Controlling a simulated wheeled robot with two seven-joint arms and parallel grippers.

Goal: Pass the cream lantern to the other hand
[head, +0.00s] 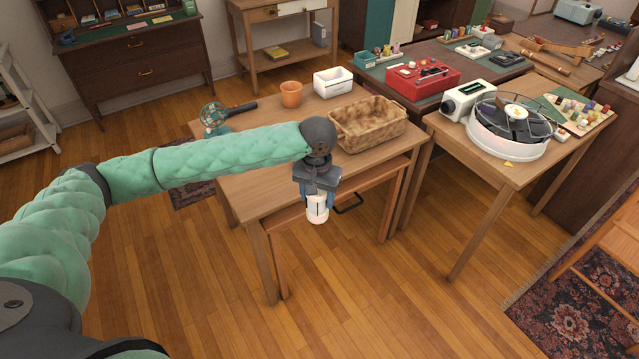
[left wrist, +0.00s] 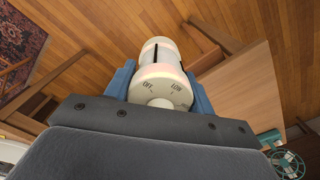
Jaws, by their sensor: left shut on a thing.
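The cream lantern (head: 317,210) hangs upright below my left gripper (head: 317,194) in the head view, just off the front edge of the wooden table. In the left wrist view the lantern (left wrist: 160,72) sits between the two blue fingers of my left gripper (left wrist: 160,88), which are shut on it. Its end near the camera carries "OFF" and "LOW" marks and a pale knob. It is clear of the table. My right gripper is in neither view.
The wooden table (head: 262,190) bears a wicker basket (head: 368,124), an orange pot (head: 291,94), a white box (head: 333,81) and a small teal fan (head: 214,117). A second table at right holds a round white device (head: 508,142). The floor in front is open.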

